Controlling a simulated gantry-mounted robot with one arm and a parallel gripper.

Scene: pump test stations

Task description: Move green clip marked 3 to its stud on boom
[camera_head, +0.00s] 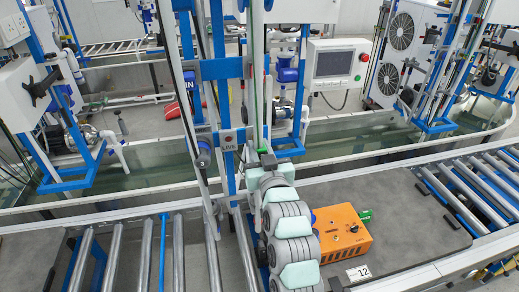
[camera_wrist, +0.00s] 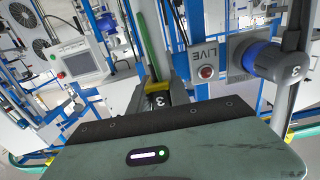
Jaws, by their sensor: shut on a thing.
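My gripper (camera_wrist: 158,88) is shut on a dark clamp-like piece marked 3 (camera_wrist: 160,101), with a green rod-like part (camera_wrist: 150,45) rising from it in the wrist view. I take this as the green clip. The fingers hide part of it. In the head view, my gripper (camera_head: 262,155) is beside the blue and white upright frame, with a thin green strip above it. A blue cylinder with a dark end marked 3 (camera_wrist: 283,62) sits on the frame, right of the clip in the wrist view; it also shows left of my gripper in the head view (camera_head: 202,151). I see a gap between clip and cylinder.
A LIVE plate with a red lamp (camera_wrist: 207,70) is between clip and cylinder in the wrist view. An orange box (camera_head: 342,233) stands on the grey mat (camera_head: 415,225). Roller conveyors (camera_head: 470,190) flank it. A screen panel (camera_head: 335,64) stands behind.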

